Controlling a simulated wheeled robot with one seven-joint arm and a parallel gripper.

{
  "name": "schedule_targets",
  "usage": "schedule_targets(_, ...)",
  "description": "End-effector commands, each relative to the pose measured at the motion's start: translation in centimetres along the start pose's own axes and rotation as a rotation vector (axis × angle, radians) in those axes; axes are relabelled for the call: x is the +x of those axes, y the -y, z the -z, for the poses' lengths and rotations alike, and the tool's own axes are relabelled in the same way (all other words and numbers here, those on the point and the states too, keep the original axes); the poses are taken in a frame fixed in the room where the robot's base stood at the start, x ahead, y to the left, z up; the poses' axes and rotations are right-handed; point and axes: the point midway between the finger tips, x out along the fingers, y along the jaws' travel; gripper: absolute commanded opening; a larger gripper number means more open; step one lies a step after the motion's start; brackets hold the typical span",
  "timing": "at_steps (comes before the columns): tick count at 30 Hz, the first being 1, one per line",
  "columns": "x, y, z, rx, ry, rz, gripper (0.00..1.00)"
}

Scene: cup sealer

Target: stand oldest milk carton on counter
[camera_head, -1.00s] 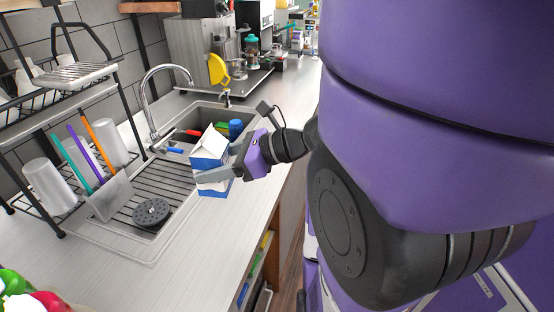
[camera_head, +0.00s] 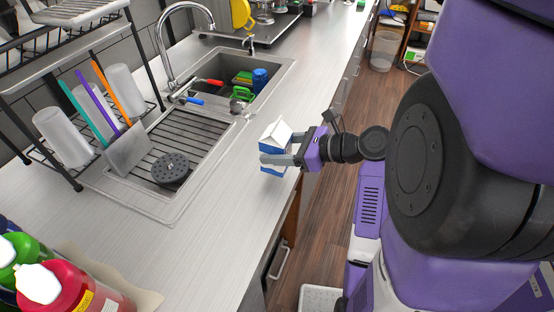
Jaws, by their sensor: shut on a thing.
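A blue and white milk carton (camera_head: 273,139) with a gabled top is upright at the front edge of the counter (camera_head: 205,195), right of the sink. My gripper (camera_head: 280,160) comes from the right and is shut on the carton, with its grey fingers across the carton's sides. I cannot tell whether the carton's base touches the counter. No date on the carton can be read.
The sink (camera_head: 262,64) holds several coloured items. A drainboard with a dark round strainer (camera_head: 170,169) and a dish rack (camera_head: 68,160) stand left. Bottles (camera_head: 60,290) fill the near left corner. Bare counter lies around the carton's left and near side.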

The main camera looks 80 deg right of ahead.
Motion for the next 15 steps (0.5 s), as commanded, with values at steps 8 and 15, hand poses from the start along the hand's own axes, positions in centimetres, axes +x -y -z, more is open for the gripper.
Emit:
schedule_targets(8, 1.4, 0.0, 3.3, 0.003, 0.001, 0.0, 0.0)
schedule_targets(15, 1.5, 0.0, 3.6, 0.0, 0.002, 0.001, 0.0)
